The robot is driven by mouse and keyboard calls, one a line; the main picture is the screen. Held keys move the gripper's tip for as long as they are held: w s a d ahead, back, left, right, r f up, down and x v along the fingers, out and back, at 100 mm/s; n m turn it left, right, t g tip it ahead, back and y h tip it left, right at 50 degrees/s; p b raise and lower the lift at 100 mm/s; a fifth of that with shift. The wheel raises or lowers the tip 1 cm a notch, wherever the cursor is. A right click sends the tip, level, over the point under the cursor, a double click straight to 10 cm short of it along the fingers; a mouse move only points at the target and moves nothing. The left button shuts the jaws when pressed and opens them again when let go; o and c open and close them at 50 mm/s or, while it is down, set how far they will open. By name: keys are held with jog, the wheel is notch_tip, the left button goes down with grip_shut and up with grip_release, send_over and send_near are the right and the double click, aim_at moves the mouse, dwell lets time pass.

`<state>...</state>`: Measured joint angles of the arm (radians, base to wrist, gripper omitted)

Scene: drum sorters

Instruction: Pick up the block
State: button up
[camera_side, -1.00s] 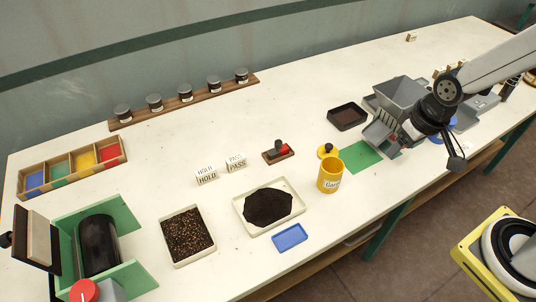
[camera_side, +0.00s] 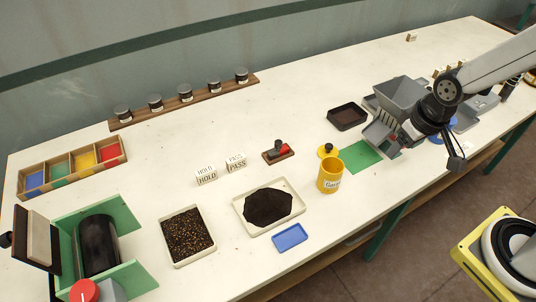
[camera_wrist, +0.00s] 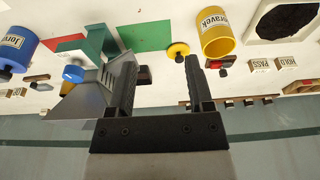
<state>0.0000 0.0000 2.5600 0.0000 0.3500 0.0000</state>
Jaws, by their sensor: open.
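Two white lettered blocks stand side by side on the white bench in the side view. One is marked HOLD (camera_side: 207,177) and the other PASS (camera_side: 236,164). In the wrist view the PASS block (camera_wrist: 260,64) and the HOLD block (camera_wrist: 286,61) are at the right, outside my fingers. My gripper (camera_wrist: 160,82) is open, with nothing held between its fingers. In the side view it is far to the right of the blocks, close to the grey hopper, and its fingertips are hard to make out.
The grey hopper (camera_side: 401,92) is close to my gripper. A tray of dark powder (camera_side: 240,205) is below the blocks.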

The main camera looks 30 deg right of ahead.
jog(key=shift+o, duration=0.2)
jog(key=w+a+m, duration=0.5)
jog(key=w, duration=0.6)
jog(key=m+g+y, duration=0.3)
jog(key=m+y, duration=0.1)
jog(key=m, duration=0.9)
send_near(207, 169)
notch_tip(207, 169, down, 3)
jog(key=shift+a+f, duration=0.8)
jog(key=shift+f, duration=0.25)
jog(key=shift+s+f, duration=0.1)
